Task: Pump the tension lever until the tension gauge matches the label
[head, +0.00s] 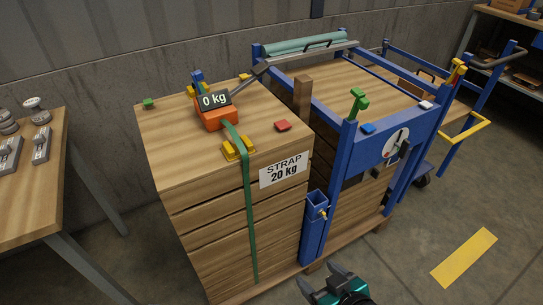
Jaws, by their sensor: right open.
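The orange tensioner (222,118) sits on top of the wooden crate stack (190,140). Its gauge (215,99) reads 0 kg. A grey lever (248,82) slants up and right from it towards the blue frame. A green strap (248,200) runs from the tensioner over the edge and down the front. The white label (284,171) on the front reads STRAP 20 kg. My right gripper (320,281) is open and empty at the bottom, low in front of the stack and well away from the lever. My left gripper is out of view.
A blue frame (341,165) with a dial (396,143) stands right of the stack, around more wood. Yellow corner pieces (238,149) and a red block (283,125) are on top. A table (62,170) with metal parts stands left. The floor at front right is clear.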

